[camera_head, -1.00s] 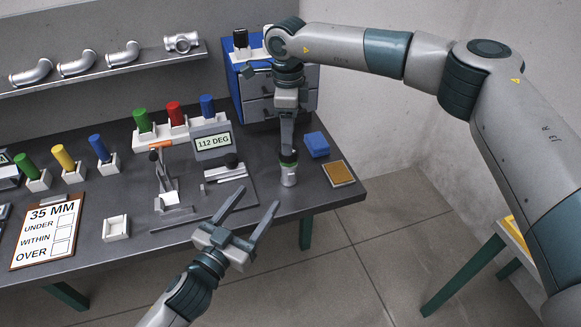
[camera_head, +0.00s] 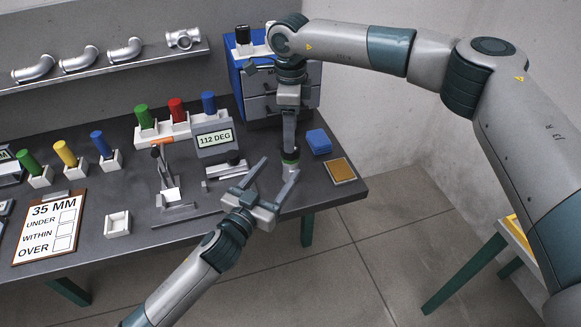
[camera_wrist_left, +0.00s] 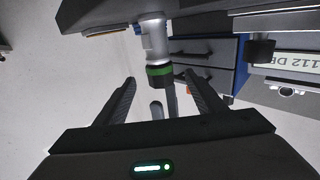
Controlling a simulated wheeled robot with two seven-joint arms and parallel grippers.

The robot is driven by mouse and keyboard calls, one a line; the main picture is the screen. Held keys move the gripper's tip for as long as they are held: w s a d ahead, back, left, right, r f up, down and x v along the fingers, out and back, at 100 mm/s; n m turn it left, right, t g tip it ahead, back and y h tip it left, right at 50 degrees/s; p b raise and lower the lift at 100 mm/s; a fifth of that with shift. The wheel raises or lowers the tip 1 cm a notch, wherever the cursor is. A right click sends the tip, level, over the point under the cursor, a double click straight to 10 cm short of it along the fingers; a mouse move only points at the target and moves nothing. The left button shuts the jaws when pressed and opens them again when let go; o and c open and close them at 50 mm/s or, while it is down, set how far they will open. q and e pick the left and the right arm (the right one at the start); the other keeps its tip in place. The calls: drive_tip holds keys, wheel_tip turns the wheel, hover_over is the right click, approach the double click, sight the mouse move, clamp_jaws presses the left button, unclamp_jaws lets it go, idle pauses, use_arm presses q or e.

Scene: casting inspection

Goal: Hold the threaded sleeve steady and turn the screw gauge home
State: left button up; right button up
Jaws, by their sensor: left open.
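The threaded sleeve (camera_head: 286,169) is a silver upright cylinder near the table's front right edge. My left gripper (camera_head: 281,167) is open, fingers pointing at the sleeve from the front, with nothing gripped. My right gripper (camera_head: 289,146) points down onto the gauge's top; its fingertip closure is unclear.
A blue block (camera_head: 318,142) and a tan-topped pad (camera_head: 341,170) lie right of the sleeve. A drawer cabinet (camera_head: 262,105) is behind. Open floor lies in front.

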sight(286, 160)
use_arm(q)
drive_tip(key=x, duration=0.7)
drive_tip(key=shift+w+d, duration=0.2)
drive_tip(key=shift+w, duration=0.15)
clamp_jaws()
use_arm(e)
drive_tip(key=shift+s+a+m, duration=0.1)
drive_tip(key=shift+a+m, duration=0.1)
drive_tip(key=shift+m, duration=0.9)
drive_tip(key=shift+d+m, duration=0.2)
drive_tip(key=shift+m, duration=1)
drive_tip(key=shift+f, duration=0.1)
drive_tip(key=shift+f, duration=3.9)
